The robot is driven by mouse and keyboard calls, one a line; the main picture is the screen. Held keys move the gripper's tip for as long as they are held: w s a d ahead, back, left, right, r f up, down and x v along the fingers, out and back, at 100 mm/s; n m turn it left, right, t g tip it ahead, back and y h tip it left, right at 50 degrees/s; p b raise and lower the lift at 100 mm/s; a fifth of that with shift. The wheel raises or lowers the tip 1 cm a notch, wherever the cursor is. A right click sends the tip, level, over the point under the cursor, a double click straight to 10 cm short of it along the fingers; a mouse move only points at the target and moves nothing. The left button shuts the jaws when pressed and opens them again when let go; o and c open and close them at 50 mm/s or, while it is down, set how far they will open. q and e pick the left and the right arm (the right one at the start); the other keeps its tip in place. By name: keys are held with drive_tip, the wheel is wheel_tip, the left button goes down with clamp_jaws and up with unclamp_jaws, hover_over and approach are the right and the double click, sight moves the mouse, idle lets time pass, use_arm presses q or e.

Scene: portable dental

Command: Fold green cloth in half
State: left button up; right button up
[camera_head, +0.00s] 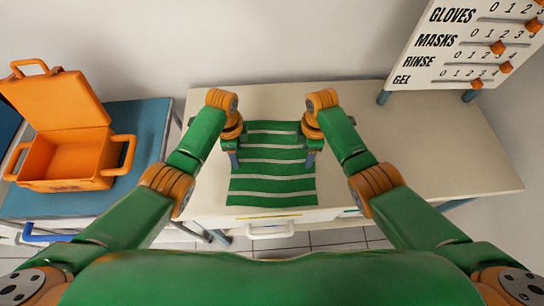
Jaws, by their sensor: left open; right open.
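The green cloth with pale stripes (272,170) lies flat and spread out on the white table, its near edge by the table's front edge. My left gripper (233,160) is open and points down over the cloth's left edge. My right gripper (311,158) is open and points down over the cloth's right edge. Both are at about the middle of the cloth's length. The arms hide the far corners in part. I cannot tell whether the fingertips touch the cloth.
An open orange case (68,160) stands on a blue-topped cart (138,120) at the left. A white board with orange sliders (470,45) stands at the back right. The white table (430,140) is clear to the right of the cloth. A drawer handle (270,231) shows below the front edge.

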use_arm(q)
drive_tip(key=shift+s+r, duration=0.1)
use_arm(e)
drive_tip(key=shift+s, duration=0.1)
use_arm(q)
drive_tip(key=shift+s+f+b, duration=0.1)
drive_tip(key=shift+f+b, duration=0.15)
drive_tip(key=shift+b, duration=0.05)
use_arm(e)
drive_tip(key=shift+s+f, duration=0.1)
drive_tip(key=shift+f, duration=0.1)
use_arm(q)
drive_tip(key=shift+r, duration=0.1)
use_arm(e)
drive_tip(key=shift+s+r, duration=0.1)
drive_tip(key=shift+r, duration=0.05)
use_arm(q)
clamp_jaws()
use_arm(e)
clamp_jaws()
